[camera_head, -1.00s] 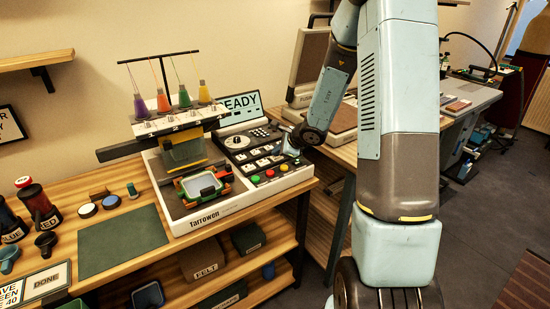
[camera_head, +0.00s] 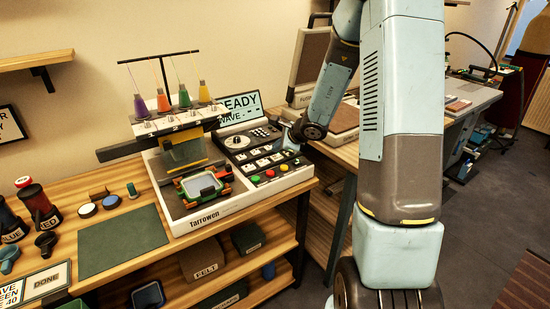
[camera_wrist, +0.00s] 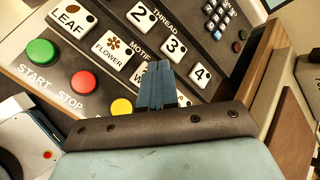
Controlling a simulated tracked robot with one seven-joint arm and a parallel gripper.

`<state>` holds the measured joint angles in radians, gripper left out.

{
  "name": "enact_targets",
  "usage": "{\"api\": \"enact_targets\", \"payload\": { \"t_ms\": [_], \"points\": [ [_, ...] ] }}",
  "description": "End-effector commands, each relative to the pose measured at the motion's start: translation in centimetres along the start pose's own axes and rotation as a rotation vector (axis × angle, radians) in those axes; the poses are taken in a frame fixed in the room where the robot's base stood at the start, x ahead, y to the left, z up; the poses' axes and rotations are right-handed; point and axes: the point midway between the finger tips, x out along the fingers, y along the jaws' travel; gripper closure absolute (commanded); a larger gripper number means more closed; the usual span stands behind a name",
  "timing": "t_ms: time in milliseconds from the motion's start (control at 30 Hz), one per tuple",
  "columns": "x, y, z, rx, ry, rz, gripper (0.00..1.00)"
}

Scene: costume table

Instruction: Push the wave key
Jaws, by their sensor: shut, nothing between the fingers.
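The embroidery machine's control panel (camera_head: 258,155) is on the right of the white machine. In the wrist view, a white key with a "W" showing (camera_wrist: 139,73) sits below the flower key (camera_wrist: 111,45); my fingers hide the rest of it. My gripper (camera_wrist: 158,68) is shut and empty, its blue fingertips over this key's right part. I cannot tell whether they touch it. In the head view the gripper is small, at the panel's right side. The display (camera_head: 240,107) reads "READY" with a "WAVE" line below, its left edge partly hidden.
Keys 2 (camera_wrist: 142,14), 3 (camera_wrist: 173,46) and 4 (camera_wrist: 201,75) lie close around the fingers. Green start (camera_wrist: 41,52), red stop (camera_wrist: 84,83) and yellow (camera_wrist: 121,108) buttons are to the left. A hoop (camera_head: 202,186) sits under the thread cones.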

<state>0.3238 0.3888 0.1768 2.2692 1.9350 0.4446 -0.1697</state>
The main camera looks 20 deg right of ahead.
Motion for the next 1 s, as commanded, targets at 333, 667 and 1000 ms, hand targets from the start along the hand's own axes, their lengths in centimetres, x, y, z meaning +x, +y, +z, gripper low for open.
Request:
{"api": "enact_targets", "payload": {
  "t_ms": [333, 667, 1000],
  "points": [
    [-1.5, -1.1, 1.1, -0.002, -0.001, -0.001, 1.0],
    [-3.3, -2.5, 2.4, -0.001, -0.001, -0.001, 1.0],
    [-4.2, -3.0, 3.0, 0.001, 0.0, 0.0, 1.0]
  ]
}}
